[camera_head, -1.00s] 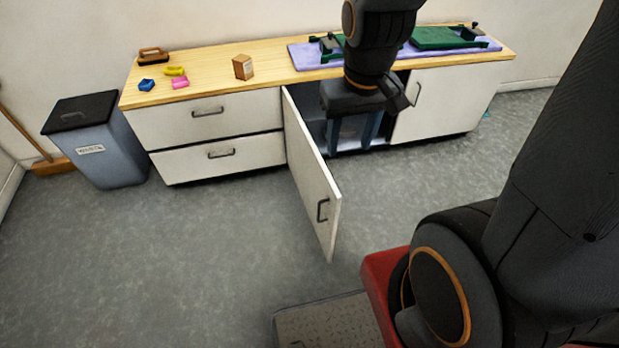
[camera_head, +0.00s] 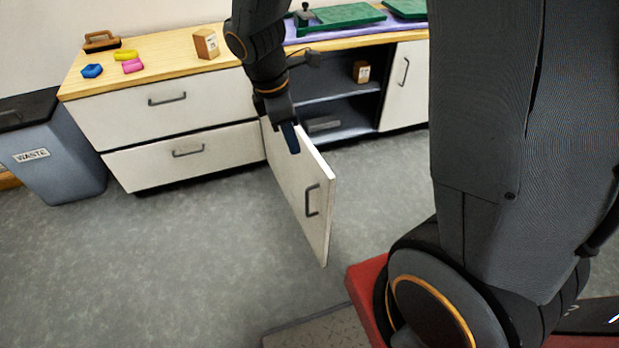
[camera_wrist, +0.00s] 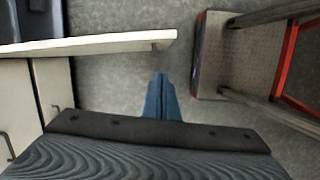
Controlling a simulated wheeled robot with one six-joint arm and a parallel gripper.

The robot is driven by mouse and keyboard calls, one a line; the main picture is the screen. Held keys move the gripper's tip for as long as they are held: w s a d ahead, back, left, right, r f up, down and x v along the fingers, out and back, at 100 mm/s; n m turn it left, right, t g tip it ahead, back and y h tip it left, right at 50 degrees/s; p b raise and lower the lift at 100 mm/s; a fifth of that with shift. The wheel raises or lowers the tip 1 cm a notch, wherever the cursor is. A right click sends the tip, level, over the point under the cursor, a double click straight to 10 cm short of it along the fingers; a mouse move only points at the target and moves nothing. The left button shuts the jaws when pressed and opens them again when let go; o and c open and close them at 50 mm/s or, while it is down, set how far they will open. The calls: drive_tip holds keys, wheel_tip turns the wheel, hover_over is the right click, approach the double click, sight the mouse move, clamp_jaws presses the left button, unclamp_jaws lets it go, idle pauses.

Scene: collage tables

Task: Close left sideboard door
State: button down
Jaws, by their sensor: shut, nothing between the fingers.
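The left sideboard door (camera_head: 298,190) is white with a dark handle (camera_head: 312,200) and stands wide open, jutting out from the sideboard. In the wrist view its top edge (camera_wrist: 90,44) runs across the upper left. My gripper (camera_head: 291,138) is at the door's upper part in the head view, fingers pointing down. In the wrist view its blue fingers (camera_wrist: 160,98) are together and empty, on the drawer side of the door, near its free end. A gap shows between them there; contact lower down cannot be told.
The open compartment (camera_head: 335,110) holds shelves and a small brown box (camera_head: 361,72). Drawers (camera_head: 170,110) are shut left of the door. The right door (camera_head: 404,80) is shut. A waste bin (camera_head: 55,155) stands at left.

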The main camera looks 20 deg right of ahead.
sight(313, 167)
drive_tip(key=d+f+b, duration=0.1)
drive_tip(key=f, duration=0.3)
drive_tip(key=w+d+f+n+b, duration=0.1)
drive_tip(key=f, duration=0.3)
drive_tip(key=w+d+f+n+b, duration=0.1)
drive_tip(key=d+f+b, duration=0.1)
drive_tip(key=f, duration=0.3)
drive_tip(key=shift+w, duration=0.2)
drive_tip(key=shift+w+d, duration=0.1)
drive_tip(key=shift+d, duration=0.7)
drive_tip(key=shift+d, duration=0.1)
